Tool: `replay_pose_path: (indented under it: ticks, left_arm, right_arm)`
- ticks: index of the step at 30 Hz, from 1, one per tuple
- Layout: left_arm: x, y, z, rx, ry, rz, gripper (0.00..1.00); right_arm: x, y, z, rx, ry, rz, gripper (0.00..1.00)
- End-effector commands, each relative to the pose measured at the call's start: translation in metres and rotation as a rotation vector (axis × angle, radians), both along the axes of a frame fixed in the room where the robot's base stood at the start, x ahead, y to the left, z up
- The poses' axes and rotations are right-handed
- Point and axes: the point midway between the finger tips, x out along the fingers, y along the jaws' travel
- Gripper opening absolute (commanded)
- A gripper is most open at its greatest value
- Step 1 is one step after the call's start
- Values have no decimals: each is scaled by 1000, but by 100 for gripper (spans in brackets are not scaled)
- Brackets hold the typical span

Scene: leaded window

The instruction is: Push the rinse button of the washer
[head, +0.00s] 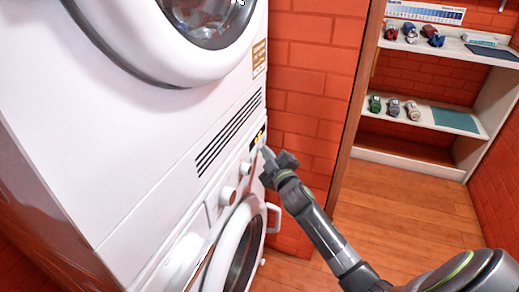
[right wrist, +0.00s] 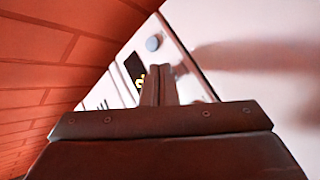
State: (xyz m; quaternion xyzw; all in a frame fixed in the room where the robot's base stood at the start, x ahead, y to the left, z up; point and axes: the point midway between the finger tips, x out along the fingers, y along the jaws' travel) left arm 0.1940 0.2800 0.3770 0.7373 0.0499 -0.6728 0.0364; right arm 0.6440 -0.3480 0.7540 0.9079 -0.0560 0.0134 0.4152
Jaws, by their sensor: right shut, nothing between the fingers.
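The white washer (head: 213,213) is the lower of two stacked machines at the left of the head view. Its front panel has white round knobs (head: 228,195), a small dark display (head: 258,138) with yellow marks, and a round door below. My right gripper (head: 267,154) is shut and empty, its tips close to the panel by the display. I cannot tell whether they touch it. In the right wrist view the shut fingers (right wrist: 160,83) partly cover the display (right wrist: 135,68); a round grey button (right wrist: 153,43) shows beyond them. No label marks the rinse button legibly. My left gripper is out of view.
The upper machine's round door (head: 205,20) is at the top. A red brick wall (head: 312,75) stands beside the washer. Shelves (head: 425,122) with toy cars are at the back right. The wooden floor (head: 385,205) between is clear.

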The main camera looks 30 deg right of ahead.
Motion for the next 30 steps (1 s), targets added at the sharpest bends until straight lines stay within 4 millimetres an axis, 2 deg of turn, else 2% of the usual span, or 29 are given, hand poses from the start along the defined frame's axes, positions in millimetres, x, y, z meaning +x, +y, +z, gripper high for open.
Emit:
replay_pose_path:
  ticks: [20, 30]
  left_arm:
    - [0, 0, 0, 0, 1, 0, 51]
    - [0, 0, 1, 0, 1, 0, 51]
  right_arm:
    - [2, 1, 0, 0, 0, 0, 0]
    - [-7, -6, 0, -1, 0, 0, 0]
